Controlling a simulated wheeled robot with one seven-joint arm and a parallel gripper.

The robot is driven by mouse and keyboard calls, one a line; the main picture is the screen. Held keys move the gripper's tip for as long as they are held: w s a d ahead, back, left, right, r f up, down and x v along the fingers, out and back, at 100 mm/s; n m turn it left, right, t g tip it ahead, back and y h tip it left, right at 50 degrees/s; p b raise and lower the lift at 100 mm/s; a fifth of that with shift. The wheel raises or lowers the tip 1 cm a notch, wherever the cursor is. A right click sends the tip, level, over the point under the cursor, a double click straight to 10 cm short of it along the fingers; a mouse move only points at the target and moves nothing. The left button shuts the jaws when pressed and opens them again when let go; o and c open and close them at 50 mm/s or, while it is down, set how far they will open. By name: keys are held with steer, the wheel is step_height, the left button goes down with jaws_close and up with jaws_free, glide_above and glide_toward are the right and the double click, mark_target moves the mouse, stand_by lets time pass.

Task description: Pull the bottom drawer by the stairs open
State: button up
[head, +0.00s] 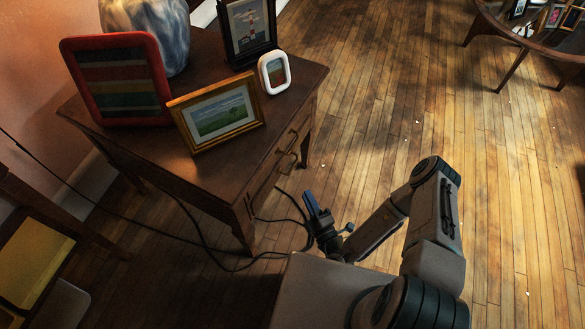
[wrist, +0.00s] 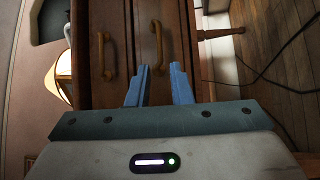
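A dark wooden side table (head: 165,165) with two drawers stands left of my gripper (head: 313,205) in the head view. The lower drawer's handle (head: 288,163) is brass-coloured and bowed; the upper handle (head: 287,140) is just above it. Both drawers look shut. The wrist view is turned sideways: the lower handle (wrist: 157,47) lies nearer the table leg, the upper handle (wrist: 104,55) to its left. My gripper's blue fingers (wrist: 161,66) are apart with nothing between them. They point at the lower handle, which is beyond their tips. No stairs are in view.
Picture frames, including a gold one (head: 217,112) and a red one (head: 117,80), and a marbled vase (head: 150,30) stand on the tabletop. A black cable (head: 215,255) lies on the floor by the table. Open wooden floor (head: 400,120) lies to the right.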

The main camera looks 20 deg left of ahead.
mark_target(293, 166)
steer(key=b+x, duration=0.2)
steer(key=x, duration=1)
steer(key=shift+w+a+b, duration=0.1)
steer(key=shift+b, duration=0.2)
jaws_close()
